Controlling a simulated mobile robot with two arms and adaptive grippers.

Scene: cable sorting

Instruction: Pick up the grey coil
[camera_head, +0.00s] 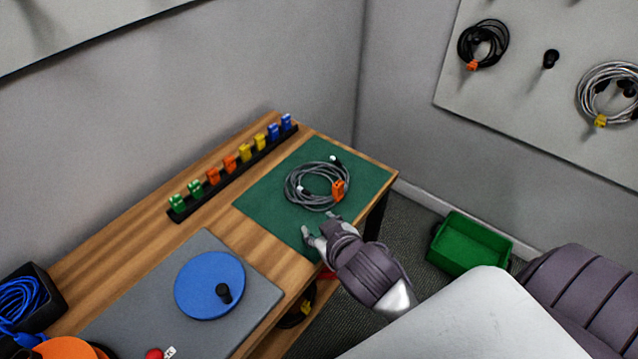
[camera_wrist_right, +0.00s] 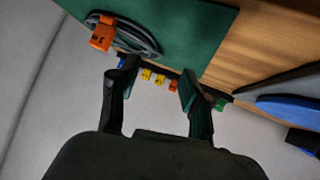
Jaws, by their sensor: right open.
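The grey coil (camera_head: 292,188) lies on the green mat (camera_head: 265,205) on the wooden table, with an orange clip (camera_head: 338,190) on its right side. My right gripper (camera_head: 321,229) is open and empty at the near edge of the mat, just short of the coil. In the right wrist view the two fingers of my right gripper (camera_wrist_right: 155,78) are spread apart. The grey coil (camera_wrist_right: 140,40) and its orange clip (camera_wrist_right: 102,34) show there beyond the left finger, not between the fingers. My left gripper is not in view.
A black rack of coloured clips (camera_head: 232,176) stands along the table's back. A blue disc (camera_head: 205,285) sits on a grey board at the left. A black bin with blue cable (camera_head: 22,300) stands far left. A green crate (camera_head: 470,243) is on the floor. Coils hang on the wall board (camera_head: 540,100).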

